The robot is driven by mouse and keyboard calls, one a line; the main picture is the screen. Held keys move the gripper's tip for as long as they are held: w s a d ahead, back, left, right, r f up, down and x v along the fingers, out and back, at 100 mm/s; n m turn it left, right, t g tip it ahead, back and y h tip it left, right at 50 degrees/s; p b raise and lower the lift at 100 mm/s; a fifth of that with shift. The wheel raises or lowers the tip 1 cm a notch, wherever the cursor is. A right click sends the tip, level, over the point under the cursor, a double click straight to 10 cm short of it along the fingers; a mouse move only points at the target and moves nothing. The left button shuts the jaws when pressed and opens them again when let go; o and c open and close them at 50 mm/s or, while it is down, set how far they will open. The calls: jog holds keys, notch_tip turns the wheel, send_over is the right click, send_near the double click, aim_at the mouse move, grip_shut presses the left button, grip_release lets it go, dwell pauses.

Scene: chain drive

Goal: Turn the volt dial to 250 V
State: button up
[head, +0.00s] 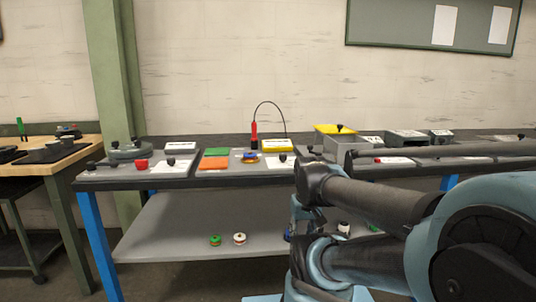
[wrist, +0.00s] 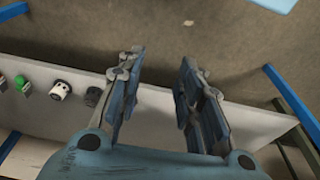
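My gripper (wrist: 160,72) is open and empty in the wrist view, its two fingers apart with bare floor and the shelf edge between them. In the head view my arm covers the right side of the bench and I cannot make out the fingers clearly. Small black knobs on white plates sit on the bench, one at the left (head: 171,160) and one near the middle (head: 282,157). They are too small to read, so I cannot tell which is the volt dial or where it points. No dial shows in the wrist view.
The long bench (head: 140,184) with blue legs holds several panels, a red probe (head: 254,134) and a yellow-topped box (head: 335,129). Its lower shelf (head: 170,225) carries small spools, including a green one (head: 215,240). A wooden table (head: 60,160) stands at left.

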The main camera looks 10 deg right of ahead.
jog(key=shift+w+a, duration=0.1)
jog(key=shift+w, duration=0.15)
jog(key=shift+o, duration=1.9)
jog(key=shift+s+r, duration=0.25)
jog(key=shift+r, duration=0.05)
notch_tip(320, 180, up, 32)
jog(key=n+g, duration=0.2)
jog(key=n, duration=0.7)
send_over(284, 154)
notch_tip(284, 154, down, 16)
jog(key=shift+s+a+f, duration=0.1)
jog(key=shift+f, duration=0.1)
jog(key=c, duration=1.1)
